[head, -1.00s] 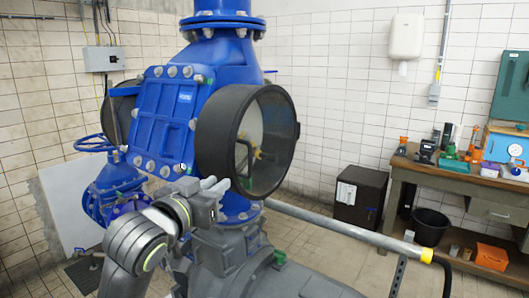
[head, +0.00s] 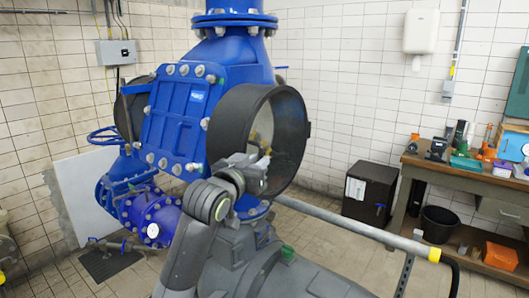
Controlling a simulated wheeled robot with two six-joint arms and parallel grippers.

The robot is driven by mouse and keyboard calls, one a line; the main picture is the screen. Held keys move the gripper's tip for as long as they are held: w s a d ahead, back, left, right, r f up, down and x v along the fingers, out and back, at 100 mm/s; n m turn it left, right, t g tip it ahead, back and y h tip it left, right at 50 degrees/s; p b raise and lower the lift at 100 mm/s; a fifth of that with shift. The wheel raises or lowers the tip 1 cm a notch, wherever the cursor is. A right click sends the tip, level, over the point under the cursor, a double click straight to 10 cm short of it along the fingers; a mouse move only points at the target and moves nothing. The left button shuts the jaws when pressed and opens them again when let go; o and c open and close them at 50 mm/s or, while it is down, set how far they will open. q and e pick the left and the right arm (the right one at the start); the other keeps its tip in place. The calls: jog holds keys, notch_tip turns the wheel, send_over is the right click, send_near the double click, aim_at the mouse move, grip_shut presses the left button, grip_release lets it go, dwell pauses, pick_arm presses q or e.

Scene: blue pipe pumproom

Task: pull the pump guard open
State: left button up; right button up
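The pump guard (head: 232,118) is the black round cover on the right side of the blue pump housing (head: 178,115). Its rim faces right and towards me, with a clear-looking round face and something brass-coloured behind it. My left gripper (head: 262,165) is at the lower left of this round face, in front of the rim. It covers the spot where a dark handle showed earlier, so the handle is hidden. I cannot tell whether the fingers are open or shut, or whether they touch the handle. My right gripper is not in view.
A grey rail with a yellow end (head: 350,225) runs from behind the pump to the lower right. A black cabinet (head: 369,192) stands by the wall. A workbench (head: 460,180) with tools is at the right. Floor between cabinet and rail is clear.

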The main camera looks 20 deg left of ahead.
pick_arm(q)
jog(key=shift+w+d+p, duration=0.2)
jog(key=shift+w+p, duration=0.05)
jog(key=shift+w, duration=0.85)
jog(key=shift+w+d+p, duration=0.15)
jog(key=shift+w+p, duration=0.1)
jog(key=shift+w, duration=0.85)
grip_shut()
